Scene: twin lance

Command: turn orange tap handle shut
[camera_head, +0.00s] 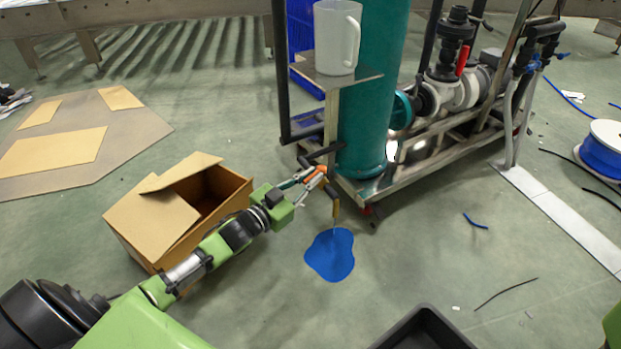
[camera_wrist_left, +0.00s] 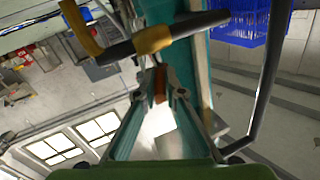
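The orange tap handle (camera_head: 316,175) is on the dark pipe at the foot of the teal column. My left gripper (camera_head: 310,179) reaches it from the left. In the left wrist view the handle (camera_wrist_left: 160,84) lies between the fingertips of the left gripper (camera_wrist_left: 163,82), which are close together on it. A dark pipe with a brass-coloured spout (camera_head: 336,208) points down beside it; the spout also shows in the left wrist view (camera_wrist_left: 80,28). A blue puddle (camera_head: 330,255) lies on the floor below. My right gripper is not in view.
An open cardboard box (camera_head: 150,222) stands beside my left arm. The teal column (camera_head: 370,110) and pump frame (camera_head: 455,140) stand behind the tap. A white jug (camera_head: 337,38) sits on a shelf above. A dark tray (camera_head: 425,330) is at the front.

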